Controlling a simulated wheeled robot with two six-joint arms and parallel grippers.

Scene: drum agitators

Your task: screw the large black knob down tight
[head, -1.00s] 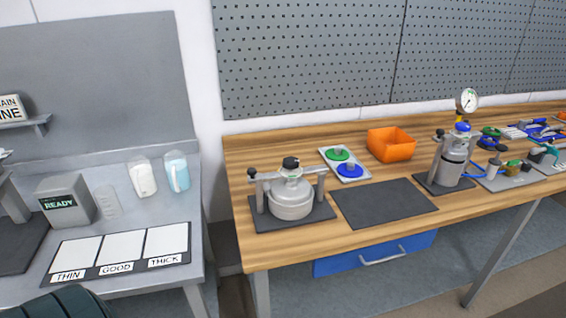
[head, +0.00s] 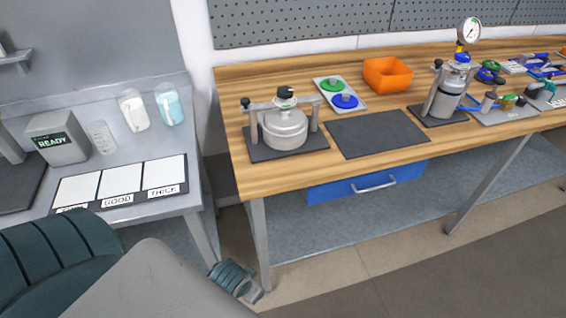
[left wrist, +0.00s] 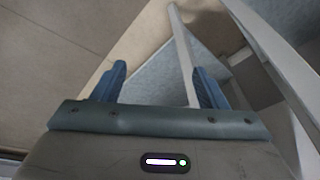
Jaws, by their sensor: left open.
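A large black knob (head: 285,93) sits on top of a crossbar clamp (head: 262,106) over a round silver pot (head: 285,130). The pot stands on a dark mat (head: 257,152) at the left end of the wooden bench. Whether the knob is tight cannot be told. My left gripper is open and empty in the left wrist view (left wrist: 160,74), with its two blue fingers apart. It is low, over the floor and bench legs, well away from the knob. The right gripper is not in view.
The wooden bench (head: 236,172) has a bare dark mat (head: 377,133), an orange bin (head: 387,74), a tray with green and blue knobs (head: 324,99) and a gauge-topped canister (head: 446,94). A grey side table (head: 84,167) stands left. A blue drawer (head: 345,189) hangs below the bench.

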